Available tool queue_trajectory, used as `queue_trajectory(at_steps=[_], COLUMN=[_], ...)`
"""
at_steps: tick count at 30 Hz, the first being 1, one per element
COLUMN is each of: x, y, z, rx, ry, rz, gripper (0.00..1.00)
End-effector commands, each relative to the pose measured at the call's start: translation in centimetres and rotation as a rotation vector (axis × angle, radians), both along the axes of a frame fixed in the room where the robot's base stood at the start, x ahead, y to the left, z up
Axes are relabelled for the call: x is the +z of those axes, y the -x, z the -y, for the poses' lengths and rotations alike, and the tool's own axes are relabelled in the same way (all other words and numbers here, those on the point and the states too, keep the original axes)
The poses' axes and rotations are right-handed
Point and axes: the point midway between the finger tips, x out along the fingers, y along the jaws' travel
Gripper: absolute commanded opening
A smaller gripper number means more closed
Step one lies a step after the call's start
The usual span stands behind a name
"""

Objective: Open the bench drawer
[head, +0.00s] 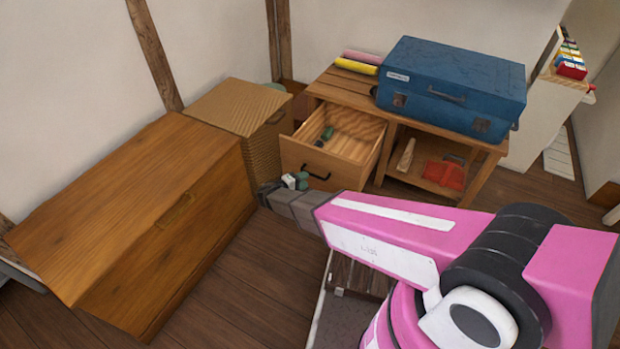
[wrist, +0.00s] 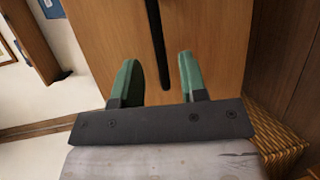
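The wooden bench (head: 340,92) stands against the back wall. Its drawer (head: 311,163) is pulled well out, with the inside and small dark and green items in view. A black bar handle (head: 318,173) is on the drawer front. My gripper (head: 297,181) is just in front of the drawer front, near the handle's left end. In the wrist view my gripper (wrist: 157,60) has its two green fingers spread apart. The handle (wrist: 157,40) runs between them in the picture, and neither finger appears to touch it.
A blue case (head: 450,88) and rolled pink and yellow items (head: 357,62) lie on the bench. A red object (head: 445,174) sits on the open shelf. A wooden chest (head: 150,215) and a woven box (head: 235,107) stand to the left. Floor (head: 250,280) is clear before the chest.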

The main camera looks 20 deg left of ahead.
Motion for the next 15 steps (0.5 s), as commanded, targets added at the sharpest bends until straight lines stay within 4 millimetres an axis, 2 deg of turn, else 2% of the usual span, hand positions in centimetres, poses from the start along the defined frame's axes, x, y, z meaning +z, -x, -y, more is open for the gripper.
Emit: queue_trajectory(at_steps=[6,15], x=[0.6,1.0], y=[3.0,4.7], z=[-2.1,-3.3], rx=[0.003,0.001], ry=[0.0,0.0], rz=[-0.001,-0.001], gripper=[0.39,0.39])
